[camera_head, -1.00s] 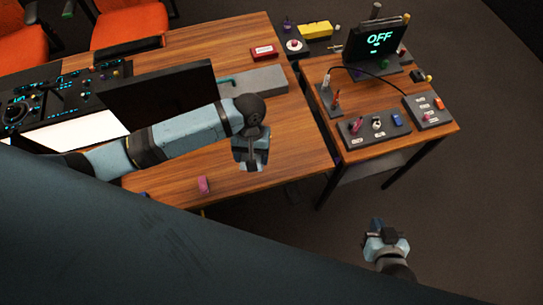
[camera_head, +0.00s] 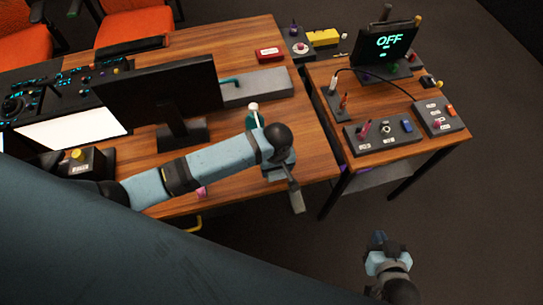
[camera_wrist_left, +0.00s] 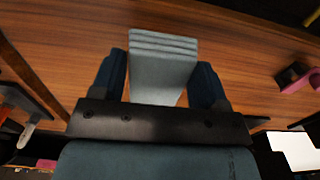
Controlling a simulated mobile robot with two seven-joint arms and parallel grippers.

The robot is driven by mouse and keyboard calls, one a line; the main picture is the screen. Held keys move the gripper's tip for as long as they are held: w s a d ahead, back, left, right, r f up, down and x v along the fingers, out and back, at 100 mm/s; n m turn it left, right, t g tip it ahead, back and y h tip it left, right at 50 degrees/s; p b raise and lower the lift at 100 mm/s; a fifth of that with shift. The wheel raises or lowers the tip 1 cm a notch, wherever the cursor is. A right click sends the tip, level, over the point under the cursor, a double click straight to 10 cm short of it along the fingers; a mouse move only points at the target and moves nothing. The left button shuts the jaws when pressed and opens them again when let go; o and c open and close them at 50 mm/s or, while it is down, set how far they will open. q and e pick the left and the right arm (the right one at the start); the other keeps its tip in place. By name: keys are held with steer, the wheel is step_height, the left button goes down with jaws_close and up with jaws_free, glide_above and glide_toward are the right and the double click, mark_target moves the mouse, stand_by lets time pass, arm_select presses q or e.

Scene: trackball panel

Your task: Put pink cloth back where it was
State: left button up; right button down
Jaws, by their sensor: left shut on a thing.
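My left gripper (camera_wrist_left: 160,82) is shut on a pale grey, layered thing (camera_wrist_left: 163,70) that looks like folded cloth. In the head view this grey thing (camera_head: 295,198) hangs from the gripper by the front right edge of the large wooden table (camera_head: 310,150). A small pink thing (camera_head: 201,193) lies near the table's front edge, partly hidden by my left arm. A pink thing also shows at the right of the left wrist view (camera_wrist_left: 299,82), beside a dark block; I cannot tell if either is cloth. My right gripper (camera_head: 377,240) is low at the right, away from the tables; its jaws are unclear.
A monitor (camera_head: 160,90) and a green bottle-like thing with a white top (camera_head: 254,115) stand on the large table. A narrow gap separates the tables.

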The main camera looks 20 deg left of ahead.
arm_select(q)
steer(key=w+a, duration=0.2)
steer(key=w, duration=0.1)
steer(key=shift+w+a, duration=0.25)
steer(key=shift+w, duration=0.05)
steer(key=f, duration=0.3)
steer(key=shift+w+a, duration=0.2)
steer(key=shift+w, duration=0.1)
steer(key=shift+f, duration=0.25)
steer(key=shift+f, duration=0.15)
steer(key=o, duration=0.8)
steer(key=shift+o, duration=0.2)
